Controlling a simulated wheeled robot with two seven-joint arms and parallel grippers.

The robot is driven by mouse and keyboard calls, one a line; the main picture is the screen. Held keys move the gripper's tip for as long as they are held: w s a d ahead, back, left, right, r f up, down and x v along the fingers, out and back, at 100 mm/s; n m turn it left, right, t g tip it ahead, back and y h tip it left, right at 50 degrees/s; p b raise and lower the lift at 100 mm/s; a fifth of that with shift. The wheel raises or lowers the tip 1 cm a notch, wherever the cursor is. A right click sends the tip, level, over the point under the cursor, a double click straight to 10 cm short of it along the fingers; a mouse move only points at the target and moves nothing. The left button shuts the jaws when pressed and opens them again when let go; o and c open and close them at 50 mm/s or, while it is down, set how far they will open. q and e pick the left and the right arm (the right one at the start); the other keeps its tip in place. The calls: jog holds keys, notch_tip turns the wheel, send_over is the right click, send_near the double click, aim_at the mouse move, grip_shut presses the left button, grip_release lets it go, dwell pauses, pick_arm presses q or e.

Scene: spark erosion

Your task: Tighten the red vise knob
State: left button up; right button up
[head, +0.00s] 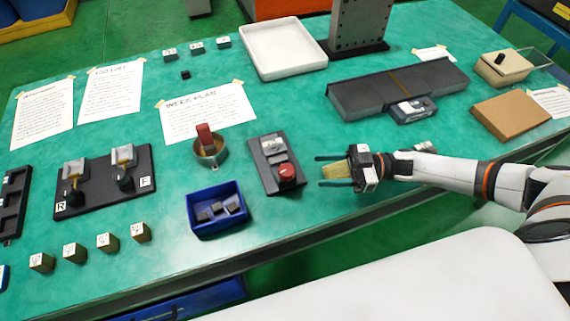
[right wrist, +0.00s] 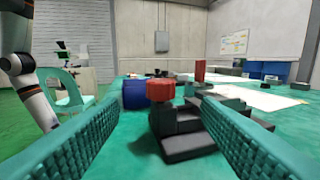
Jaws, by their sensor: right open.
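The red vise knob (head: 287,173) sits at the near end of a small dark vise (head: 269,160) on the green table in the head view. In the right wrist view the red knob (right wrist: 160,89) stands ahead, between the two finger pads, with the dark vise body (right wrist: 185,130) below and right of it. My right gripper (head: 321,171) is open and empty, just right of the knob, with its fingers pointing left toward it. The fingers are apart from the knob. My left gripper is not in view.
A blue bin (head: 217,222) with dark pieces stands left of the vise. A metal cup with a red block (head: 205,134) stands behind the bin. A long dark plate (head: 395,88) and a white tray (head: 284,48) lie farther back. Several small blocks line the near left edge.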

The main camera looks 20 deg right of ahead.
aim_at(286, 172)
jog(key=p+x, duration=0.1)
jog(key=x, duration=0.5)
jog(key=shift+r, duration=0.15)
jog(key=p+x, duration=0.1)
jog(key=x, duration=0.3)
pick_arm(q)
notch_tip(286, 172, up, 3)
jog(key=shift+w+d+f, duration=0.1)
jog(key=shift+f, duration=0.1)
pick_arm(e)
jog(key=shift+w, duration=0.1)
